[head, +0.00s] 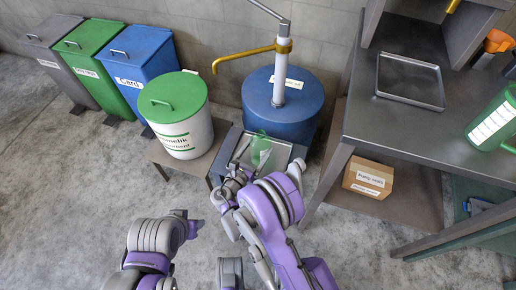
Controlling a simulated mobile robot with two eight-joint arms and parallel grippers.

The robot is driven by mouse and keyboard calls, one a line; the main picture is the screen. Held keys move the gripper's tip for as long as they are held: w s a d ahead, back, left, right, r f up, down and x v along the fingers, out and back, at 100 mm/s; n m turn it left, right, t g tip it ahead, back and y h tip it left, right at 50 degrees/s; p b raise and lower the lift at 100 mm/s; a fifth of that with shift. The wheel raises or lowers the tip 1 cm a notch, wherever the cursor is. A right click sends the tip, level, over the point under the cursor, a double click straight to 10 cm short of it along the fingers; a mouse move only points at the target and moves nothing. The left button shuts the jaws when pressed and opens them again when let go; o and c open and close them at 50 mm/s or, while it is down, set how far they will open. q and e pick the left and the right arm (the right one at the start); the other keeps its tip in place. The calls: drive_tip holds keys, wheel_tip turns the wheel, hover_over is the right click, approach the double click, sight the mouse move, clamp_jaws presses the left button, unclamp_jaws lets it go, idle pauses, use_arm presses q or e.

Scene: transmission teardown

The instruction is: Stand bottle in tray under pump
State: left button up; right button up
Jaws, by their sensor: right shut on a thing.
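The pump (281,75) stands on a blue drum (262,100), with a yellow spout (240,55) reaching left and a grey lever on top. A grey metal tray (285,153) lies in front of the drum. A translucent green bottle (261,146) is over the tray and looks upright. My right gripper (253,160) is shut on the bottle from the near side; its fingers and arm hide the bottle's lower part, so contact with the tray cannot be told. My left gripper (192,228) is low at left, away from the tray; its jaws are unclear.
A white bin with a green lid (177,112) stands left of the tray. Grey, green and blue bins (137,67) line the wall. At right, a grey bench (385,125) carries an empty tray (410,98) and a green jug (495,118); a cardboard box (368,177) sits below.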

drive_tip(key=shift+f, duration=0.1)
drive_tip(key=shift+f, duration=0.1)
drive_tip(key=o, duration=1)
drive_tip(key=shift+r, duration=0.35)
drive_tip(key=v, duration=1.2)
drive_tip(key=shift+p, duration=0.35)
